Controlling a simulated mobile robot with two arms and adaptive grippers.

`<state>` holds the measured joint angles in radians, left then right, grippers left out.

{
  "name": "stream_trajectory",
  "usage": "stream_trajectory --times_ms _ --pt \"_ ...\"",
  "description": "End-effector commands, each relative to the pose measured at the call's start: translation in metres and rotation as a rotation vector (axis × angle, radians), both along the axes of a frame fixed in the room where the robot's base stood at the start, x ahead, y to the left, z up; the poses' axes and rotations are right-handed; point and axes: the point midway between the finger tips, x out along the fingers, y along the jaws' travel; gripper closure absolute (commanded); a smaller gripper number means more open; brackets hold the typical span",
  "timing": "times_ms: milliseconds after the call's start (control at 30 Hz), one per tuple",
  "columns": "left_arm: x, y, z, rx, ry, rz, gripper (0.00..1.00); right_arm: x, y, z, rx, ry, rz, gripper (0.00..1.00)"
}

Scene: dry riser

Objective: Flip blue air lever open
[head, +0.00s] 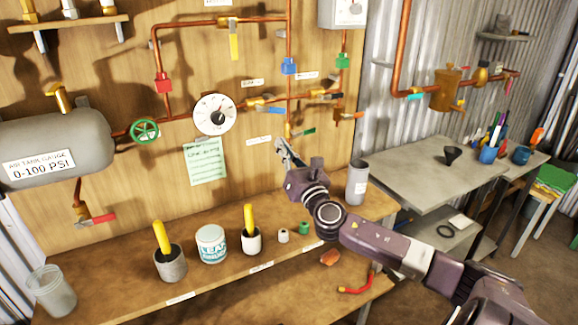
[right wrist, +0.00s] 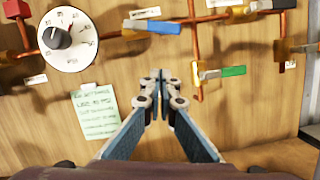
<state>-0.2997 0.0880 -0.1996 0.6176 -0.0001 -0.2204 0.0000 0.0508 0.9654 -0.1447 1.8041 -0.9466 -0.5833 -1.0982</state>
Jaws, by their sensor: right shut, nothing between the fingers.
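My left gripper is not in view.
A green lever (right wrist: 232,71) is right of my fingertips. The white dial gauge (head: 214,114) and green note (head: 205,161) are to the left. Below, the wooden bench (head: 215,275) holds cups, a can and a grey cylinder (head: 357,182). A grey table (head: 420,165) stands right.

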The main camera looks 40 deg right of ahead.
Motion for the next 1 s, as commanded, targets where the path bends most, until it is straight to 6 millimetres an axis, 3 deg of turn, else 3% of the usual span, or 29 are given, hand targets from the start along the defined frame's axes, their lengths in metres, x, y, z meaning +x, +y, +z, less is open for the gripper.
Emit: stream_trajectory --times_ms 200,400,1000 --pt "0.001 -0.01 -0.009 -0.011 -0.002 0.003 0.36 -0.03 0.01 -0.01 0.0 0.003 0.003 1.0" --pt "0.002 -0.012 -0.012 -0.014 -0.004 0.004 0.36 -0.045 0.014 -0.012 0.0 0.001 0.001 1.0" --pt "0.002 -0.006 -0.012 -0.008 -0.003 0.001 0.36 -0.049 0.015 -0.012 0.0 0.0 0.0 1.0"
